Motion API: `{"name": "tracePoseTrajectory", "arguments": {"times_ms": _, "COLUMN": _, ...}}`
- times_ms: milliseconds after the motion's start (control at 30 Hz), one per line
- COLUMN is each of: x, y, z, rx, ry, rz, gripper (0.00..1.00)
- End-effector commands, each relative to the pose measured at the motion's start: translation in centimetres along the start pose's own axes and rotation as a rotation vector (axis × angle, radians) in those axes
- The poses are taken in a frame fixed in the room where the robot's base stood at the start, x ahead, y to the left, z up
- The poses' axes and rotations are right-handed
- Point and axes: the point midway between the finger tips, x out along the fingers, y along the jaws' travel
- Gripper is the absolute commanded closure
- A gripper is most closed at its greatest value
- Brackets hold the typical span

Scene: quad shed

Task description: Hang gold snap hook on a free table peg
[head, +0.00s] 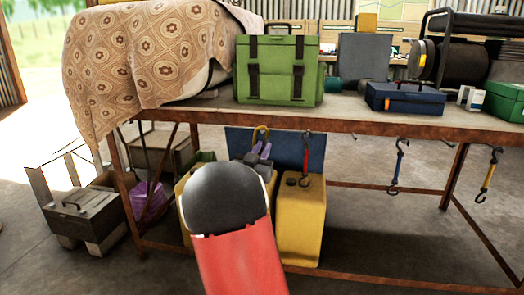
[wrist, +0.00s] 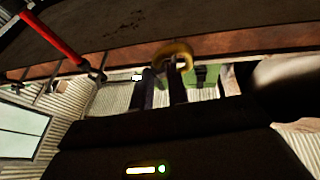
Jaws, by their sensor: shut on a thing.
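The gold snap hook (head: 261,132) is a curved gold loop held just below the front edge of the table (head: 340,122). My gripper (head: 261,152) is shut on its lower part. In the wrist view the gold hook (wrist: 176,50) stands out above the fingertips of my gripper (wrist: 163,78), close to the rusty table edge (wrist: 140,52). Whether it touches a peg cannot be told. A small dark peg (head: 355,136) shows bare under the edge, right of the red hook. Another peg (head: 437,141) also looks bare.
A red hook (head: 307,155), a blue hook (head: 397,165) and a yellow hook (head: 488,175) hang along the edge. The red hook (wrist: 52,38) is near my gripper. A green case (head: 278,70) and a blue toolbox (head: 404,98) stand on the table. Yellow canisters (head: 300,225) stand below.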

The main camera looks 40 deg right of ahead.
Motion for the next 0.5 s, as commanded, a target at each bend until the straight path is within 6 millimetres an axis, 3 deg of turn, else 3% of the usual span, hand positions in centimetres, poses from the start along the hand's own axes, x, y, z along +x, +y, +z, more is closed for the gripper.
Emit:
{"name": "tracePoseTrajectory", "arguments": {"times_ms": 167, "x": 0.00, "y": 0.00, "z": -0.02, "rx": 0.000, "ry": 0.000, "rz": 0.000, "gripper": 1.00}}
{"name": "tracePoseTrajectory", "arguments": {"times_ms": 200, "x": 0.00, "y": 0.00, "z": -0.01, "rx": 0.000, "ry": 0.000, "rz": 0.000, "gripper": 0.81}}
{"name": "tracePoseTrajectory", "arguments": {"times_ms": 300, "x": -0.01, "y": 0.00, "z": -0.01, "rx": 0.000, "ry": 0.000, "rz": 0.000, "gripper": 0.68}}
{"name": "tracePoseTrajectory", "arguments": {"times_ms": 400, "x": -0.01, "y": 0.00, "z": -0.01, "rx": 0.000, "ry": 0.000, "rz": 0.000, "gripper": 0.58}}
{"name": "tracePoseTrajectory", "arguments": {"times_ms": 500, "x": -0.01, "y": 0.00, "z": 0.00, "rx": 0.000, "ry": 0.000, "rz": 0.000, "gripper": 0.58}}
